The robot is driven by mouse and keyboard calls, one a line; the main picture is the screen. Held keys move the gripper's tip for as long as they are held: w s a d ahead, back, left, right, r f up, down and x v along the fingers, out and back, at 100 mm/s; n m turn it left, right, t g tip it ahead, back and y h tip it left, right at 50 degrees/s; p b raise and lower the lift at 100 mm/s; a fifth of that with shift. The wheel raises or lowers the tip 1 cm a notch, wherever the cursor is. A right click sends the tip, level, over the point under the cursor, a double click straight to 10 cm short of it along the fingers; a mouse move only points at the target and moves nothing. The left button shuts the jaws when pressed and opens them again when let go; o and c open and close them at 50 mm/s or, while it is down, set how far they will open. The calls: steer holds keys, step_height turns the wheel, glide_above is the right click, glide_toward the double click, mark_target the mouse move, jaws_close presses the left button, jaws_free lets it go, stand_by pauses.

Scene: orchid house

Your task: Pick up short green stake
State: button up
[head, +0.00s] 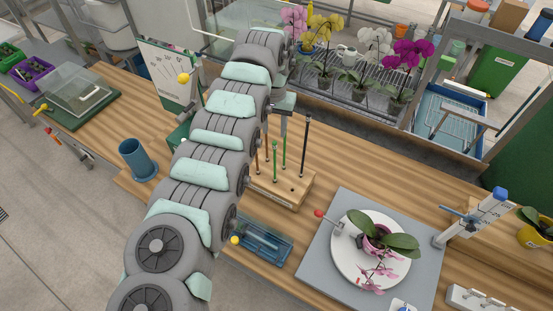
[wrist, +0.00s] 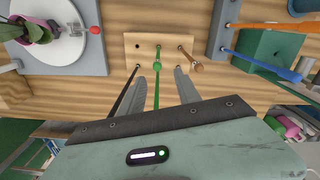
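A wooden stake block (head: 288,193) stands on the bench and holds several upright stakes. The short green stake (head: 275,160) has a round top and stands in the block; its round green top also shows in the wrist view (wrist: 157,67). A green shaft runs down from there in the wrist view; I cannot tell whether it belongs to the same stake or a taller one. My gripper (wrist: 157,70) is open, its grey fingers apart on either side of the green stake, with no visible grip on it. In the head view my arm and wrist hide part of the gripper.
A tall black stake (head: 305,145) stands close to the right, and runs beside a finger in the wrist view. A brown stake (wrist: 197,67) leans on the other side. A blue tray (head: 262,243) and a grey board (head: 318,262) with a potted orchid are near the block.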

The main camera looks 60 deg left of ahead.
mark_target(275, 149)
steer(key=f, duration=0.3)
steer(key=f+p, duration=0.1)
steer(key=f, duration=0.3)
steer(key=d+f+p, duration=0.1)
steer(key=f, duration=0.2)
steer(key=shift+s+f, duration=0.2)
steer(key=shift+f, duration=0.2)
steer(key=shift+r, duration=0.1)
jaws_close()
stand_by(0.9)
